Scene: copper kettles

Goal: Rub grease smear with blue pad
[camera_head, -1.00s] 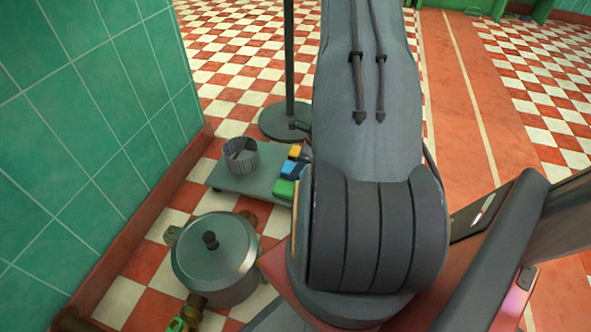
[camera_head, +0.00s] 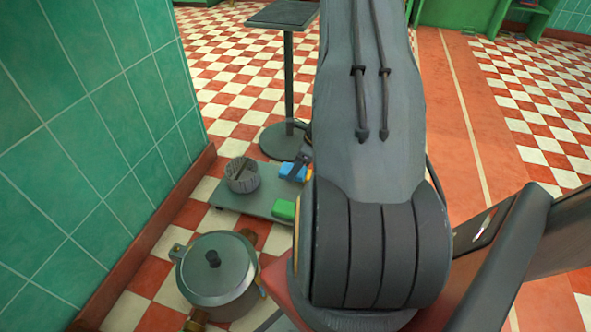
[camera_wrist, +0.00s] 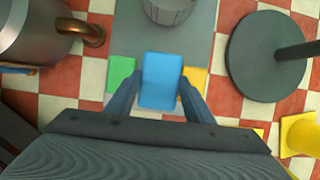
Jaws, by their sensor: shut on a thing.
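The blue pad (camera_wrist: 161,80) sits between the two fingers of my gripper (camera_wrist: 160,95) in the wrist view, and the fingers are shut on it. In the head view the blue pad (camera_head: 291,171) shows at the far edge of the grey board, with my dark gripper (camera_head: 302,163) at it. I cannot tell whether the pad still touches the board. A green pad (camera_wrist: 121,76) lies to its left and a yellow pad (camera_wrist: 195,78) to its right, partly behind a finger. I see no grease smear in either view.
The grey board (camera_head: 232,197) also bears a grey slatted tub (camera_head: 242,178). A lidded metal pot (camera_head: 216,272) with copper fittings stands nearer. A stand with a round base (camera_head: 284,142) is just beyond the board. A green tiled wall (camera_head: 90,130) closes the left; checkered floor is open beyond.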

